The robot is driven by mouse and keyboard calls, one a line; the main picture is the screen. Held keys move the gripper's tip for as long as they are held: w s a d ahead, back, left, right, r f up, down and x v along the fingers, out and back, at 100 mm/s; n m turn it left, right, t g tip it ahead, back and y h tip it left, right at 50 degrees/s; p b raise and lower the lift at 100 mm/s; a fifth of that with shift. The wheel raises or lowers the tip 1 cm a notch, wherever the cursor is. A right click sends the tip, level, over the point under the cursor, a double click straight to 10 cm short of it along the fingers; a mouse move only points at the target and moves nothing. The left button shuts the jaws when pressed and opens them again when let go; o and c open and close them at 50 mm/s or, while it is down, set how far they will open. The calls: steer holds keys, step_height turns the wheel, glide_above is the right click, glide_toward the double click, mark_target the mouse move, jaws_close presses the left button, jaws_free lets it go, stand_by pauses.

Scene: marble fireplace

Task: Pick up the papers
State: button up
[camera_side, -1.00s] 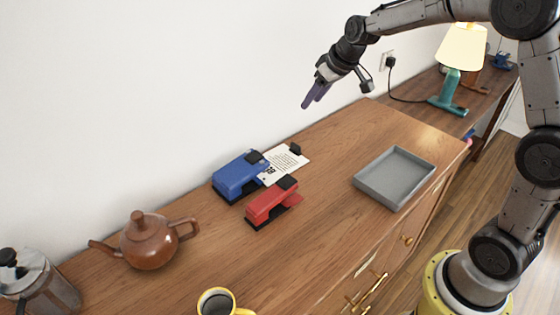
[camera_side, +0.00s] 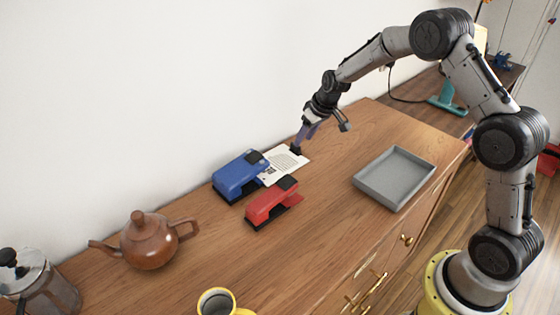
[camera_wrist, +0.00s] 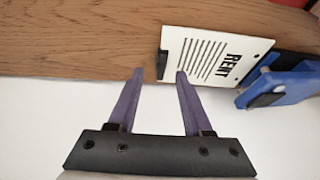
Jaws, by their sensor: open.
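The papers (camera_side: 280,163) are a white printed stack lying on the wooden dresser top, with a small black clip (camera_wrist: 163,64) at one end. Large text that looks like "RENT" shows on them in the wrist view (camera_wrist: 205,55). Their other end lies at the blue hole punch or stapler (camera_side: 238,174). My gripper (camera_side: 303,136) is just above the clip end in the side view. In the wrist view its two purple fingers (camera_wrist: 160,74) are apart and empty, with the clip a little beyond their tips.
A red stapler-like tool (camera_side: 270,201) lies close to the blue one. A grey tray (camera_side: 372,196) sits to the right. A brown teapot (camera_side: 149,243), a yellow mug (camera_side: 243,311) and a metal pot (camera_side: 48,290) stand left and front. The white wall runs close behind the papers.

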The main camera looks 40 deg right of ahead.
steer(key=w+f, duration=0.2)
steer(key=f, duration=0.1)
steer(key=shift+w+a, duration=0.15)
steer(key=shift+w+f, duration=0.3)
steer(key=shift+f, duration=0.2)
steer(key=shift+c, duration=0.2)
jaws_close()
